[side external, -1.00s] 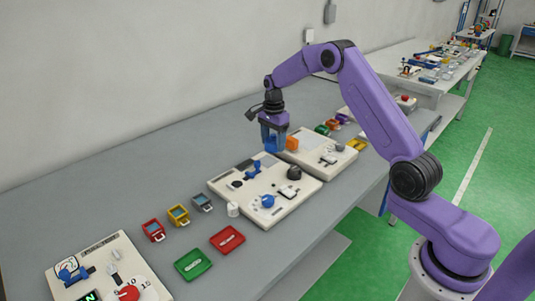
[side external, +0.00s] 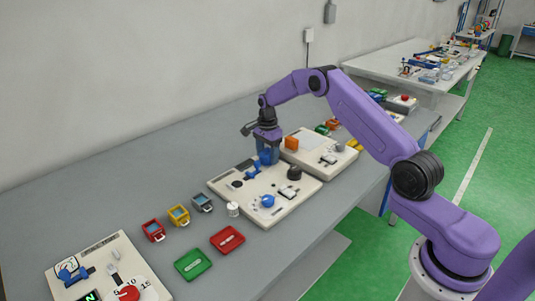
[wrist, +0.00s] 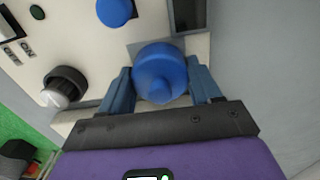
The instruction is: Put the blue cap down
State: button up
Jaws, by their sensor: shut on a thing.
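My gripper (side external: 267,158) is low over the far right part of a cream panel board (side external: 224,186) in the side external view. In the wrist view my gripper (wrist: 162,88) has its two blue fingers on either side of the round blue cap (wrist: 160,70), shut on it. A grey square patch on the board lies partly hidden under the cap in the wrist view.
A black knob (wrist: 66,84) and another blue round part (wrist: 114,11) are on the board near the cap. An orange block (side external: 291,143) stands on the neighbouring board. Red (side external: 227,239) and green (side external: 193,264) trays lie in front on the grey table.

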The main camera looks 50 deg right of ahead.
jog(key=shift+f, duration=0.15)
jog(key=o, duration=1)
jog(key=shift+o, duration=0.2)
